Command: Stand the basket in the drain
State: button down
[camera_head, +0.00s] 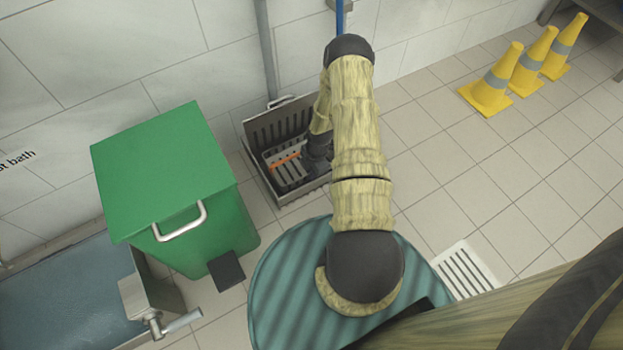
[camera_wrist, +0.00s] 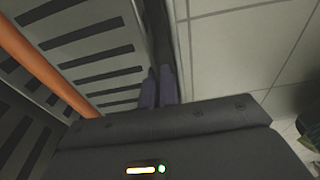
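The grey slotted basket (camera_head: 289,172), with an orange handle bar (camera_head: 285,158), is inside the rectangular drain opening (camera_head: 262,176) by the wall. It looks tilted, but I cannot tell whether it rests on the bottom. My gripper (camera_head: 316,158) reaches down at the basket's right side. In the wrist view my two fingertips (camera_wrist: 157,88) are close together at a thin rim, seemingly the basket's, with the orange handle bar (camera_wrist: 45,70) to the left. The gripper body hides the lower part of the basket there.
A slotted grate (camera_head: 283,122) stands up along the drain's wall side. A green pedal bin (camera_head: 165,175) is just left. Three yellow cones (camera_head: 490,92) stand at the far right. A flat floor grate (camera_head: 466,268) lies right of my base. Tiled floor between is clear.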

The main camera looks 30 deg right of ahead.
notch_tip(320, 180, down, 5)
jog(key=b, duration=0.3)
jog(key=shift+w+b, duration=0.15)
jog(key=shift+b, duration=0.25)
jog(key=shift+r, duration=0.1)
jog(key=c, duration=2)
grip_release()
jog(key=shift+o, duration=0.3)
notch_tip(320, 180, up, 12)
jog(key=d+p, duration=0.1)
jog(key=p, duration=0.6)
jog(key=shift+d+p, duration=0.2)
jog(key=shift+p, duration=0.15)
